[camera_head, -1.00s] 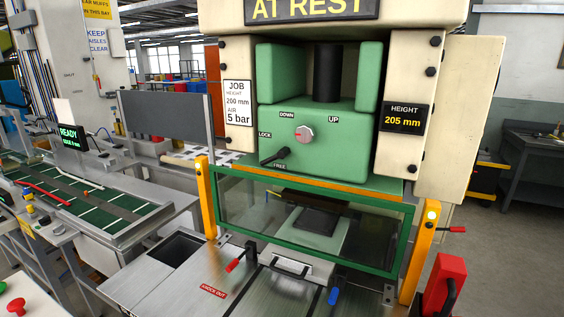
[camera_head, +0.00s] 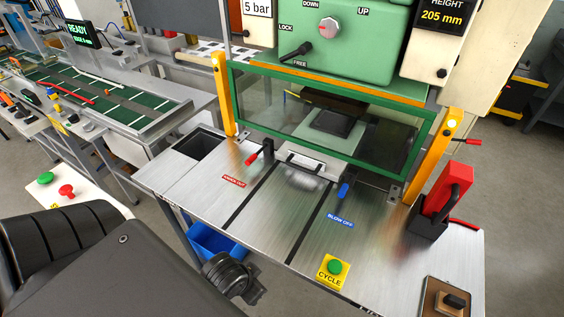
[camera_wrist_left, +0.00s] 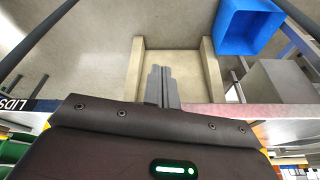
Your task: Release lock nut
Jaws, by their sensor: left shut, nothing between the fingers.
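The lock lever (camera_head: 295,52), a black handle on the green press slide (camera_head: 345,40), points down and left between the LOCK and FREE labels. The slide also carries a round grey knob (camera_head: 329,27) between DOWN and UP. My left arm comes in at the lower left of the head view, well below and apart from the lever; its fingertips are not clear there. My right gripper is in neither view.
A green-framed clear guard (camera_head: 330,115) stands below the slide between yellow posts.

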